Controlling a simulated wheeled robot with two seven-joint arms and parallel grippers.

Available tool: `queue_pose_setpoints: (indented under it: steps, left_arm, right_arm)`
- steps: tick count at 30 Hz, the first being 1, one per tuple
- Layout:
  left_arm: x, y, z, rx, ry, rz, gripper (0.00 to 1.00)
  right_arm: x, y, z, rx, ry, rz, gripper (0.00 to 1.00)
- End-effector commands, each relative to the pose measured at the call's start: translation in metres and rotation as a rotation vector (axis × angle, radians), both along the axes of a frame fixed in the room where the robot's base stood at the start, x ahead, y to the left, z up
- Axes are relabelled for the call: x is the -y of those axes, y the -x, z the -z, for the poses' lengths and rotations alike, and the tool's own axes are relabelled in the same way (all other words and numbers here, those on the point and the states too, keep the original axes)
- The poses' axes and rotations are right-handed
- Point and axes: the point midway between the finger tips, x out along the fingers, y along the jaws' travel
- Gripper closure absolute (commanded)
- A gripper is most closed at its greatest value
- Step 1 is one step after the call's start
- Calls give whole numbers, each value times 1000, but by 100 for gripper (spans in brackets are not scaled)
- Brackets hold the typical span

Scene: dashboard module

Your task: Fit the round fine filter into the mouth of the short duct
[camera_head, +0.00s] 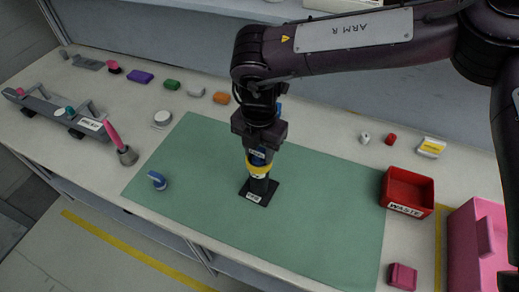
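The short duct (262,187) is a small black upright piece on a dark square base with a white label, standing on the green mat. A yellow ring (258,168) with a pale band sits at its top. My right gripper (259,156) points straight down just above this ring. A blue and white round piece (157,180) stands at the mat's left. My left gripper is out of view.
A red waste bin (408,190) stands on the right beside a pink crate (478,245). A grey fixture (58,110) and a pink-handled brush (120,145) are at the left. Several small coloured blocks line the back. The green mat (320,225) is mostly clear.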

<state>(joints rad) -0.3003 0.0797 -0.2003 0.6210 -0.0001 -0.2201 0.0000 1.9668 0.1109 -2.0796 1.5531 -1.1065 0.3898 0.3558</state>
Motion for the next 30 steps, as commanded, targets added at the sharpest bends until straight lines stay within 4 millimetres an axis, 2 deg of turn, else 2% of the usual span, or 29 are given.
queue_pose_setpoints:
  steps: [1,14,17,20,30]
  left_arm:
    - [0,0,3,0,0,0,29]
    - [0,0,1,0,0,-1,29]
    - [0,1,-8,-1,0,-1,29]
    - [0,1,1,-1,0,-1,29]
    - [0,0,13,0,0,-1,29]
  right_arm:
    - [2,8,13,-22,12,-9,41]
    - [2,9,11,-24,13,-10,41]
    - [2,8,-1,-22,13,-11,41]
    - [1,7,-13,-19,8,-8,41]
    - [1,5,-93,-11,6,-3,41]
